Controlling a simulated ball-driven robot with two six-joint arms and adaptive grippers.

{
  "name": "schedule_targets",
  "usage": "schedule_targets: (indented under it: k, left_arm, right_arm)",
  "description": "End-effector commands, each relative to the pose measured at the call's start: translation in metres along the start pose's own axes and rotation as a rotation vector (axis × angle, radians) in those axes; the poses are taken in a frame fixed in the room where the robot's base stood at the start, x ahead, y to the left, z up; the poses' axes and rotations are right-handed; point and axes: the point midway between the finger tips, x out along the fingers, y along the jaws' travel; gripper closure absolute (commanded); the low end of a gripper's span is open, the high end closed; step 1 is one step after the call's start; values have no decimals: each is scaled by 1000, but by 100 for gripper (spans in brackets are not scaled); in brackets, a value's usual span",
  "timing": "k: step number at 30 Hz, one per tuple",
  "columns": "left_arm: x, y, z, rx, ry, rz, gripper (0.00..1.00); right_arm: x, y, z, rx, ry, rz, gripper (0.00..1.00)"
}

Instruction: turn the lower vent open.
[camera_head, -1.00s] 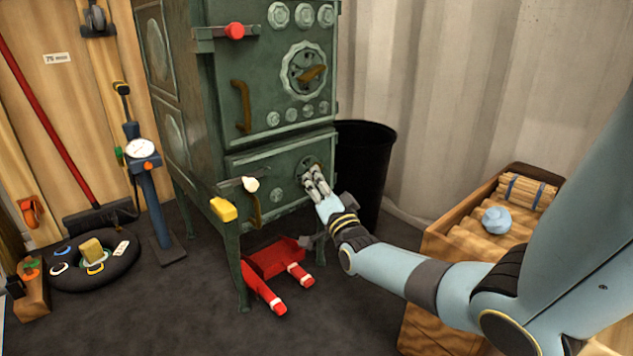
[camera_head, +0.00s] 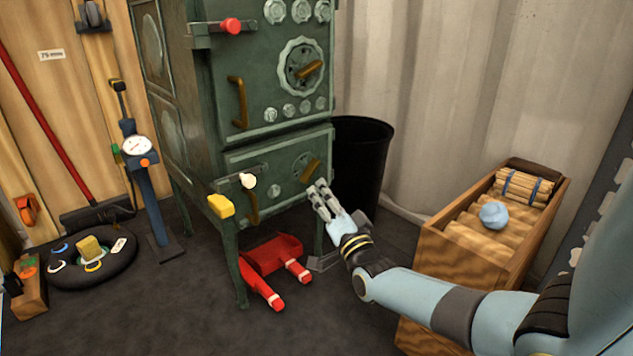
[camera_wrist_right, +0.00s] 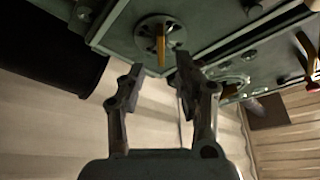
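The lower vent (camera_head: 307,170) is a round dial with a brass handle, on the lower front of the green stove (camera_head: 270,156). In the head view its handle slants up to the right, much like the handle of the upper vent (camera_head: 303,68). In the right wrist view the lower vent (camera_wrist_right: 150,34) lies beyond the fingertips, its brass handle upright in the picture. My right gripper (camera_head: 320,190) is open and empty, just right of and below the vent, apart from it. Its two fingers (camera_wrist_right: 158,84) stand apart in the wrist view. My left gripper is not in view.
A black bin (camera_head: 362,165) stands right of the stove, close behind my right gripper. A wooden crate (camera_head: 462,262) of rolls is at the right. A red boot jack-like object (camera_head: 272,256) lies under the stove. A yellow block (camera_head: 221,206) sits at the stove's left ledge.

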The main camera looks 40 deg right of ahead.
Motion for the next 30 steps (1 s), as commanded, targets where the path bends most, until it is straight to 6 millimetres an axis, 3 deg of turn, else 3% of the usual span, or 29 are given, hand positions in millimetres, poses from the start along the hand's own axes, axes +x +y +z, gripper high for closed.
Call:
schedule_targets:
  k: [3,9,30]
  left_arm:
    - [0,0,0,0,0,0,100]
    - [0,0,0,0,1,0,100]
    - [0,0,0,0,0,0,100]
  right_arm:
    - [-27,0,0,0,-2,1,67]
    - [-53,0,0,0,-1,0,67]
    - [-63,2,1,-2,-5,5,67]
